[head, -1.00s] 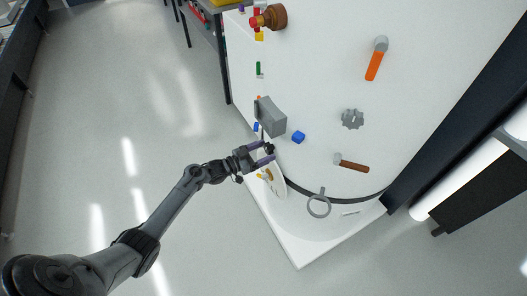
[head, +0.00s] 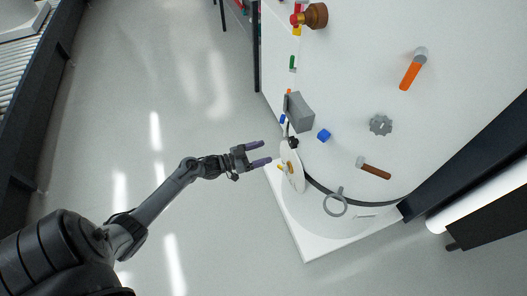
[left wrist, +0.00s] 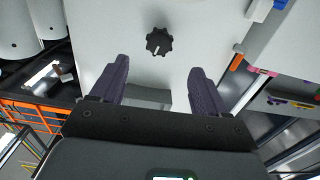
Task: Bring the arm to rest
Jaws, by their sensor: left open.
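My left gripper (head: 265,152) is open and empty, its two dark purple fingers spread, at the left edge of the white table-like surface (head: 345,80). A black knob (head: 292,142) is just beyond the fingertips, apart from them. In the left wrist view the lobed black knob (left wrist: 159,42) stands on a pale panel, ahead of and between the fingers of my left gripper (left wrist: 156,72). My left arm reaches in from the lower left over the floor. My right gripper is not in view.
A grey box (head: 300,112), a blue block (head: 323,135), a grey gear (head: 380,125), a brown-handled tool (head: 375,171), an orange-handled tool (head: 411,72) and a grey ring (head: 335,203) are on the white structure. The floor (head: 190,90) left of it is clear.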

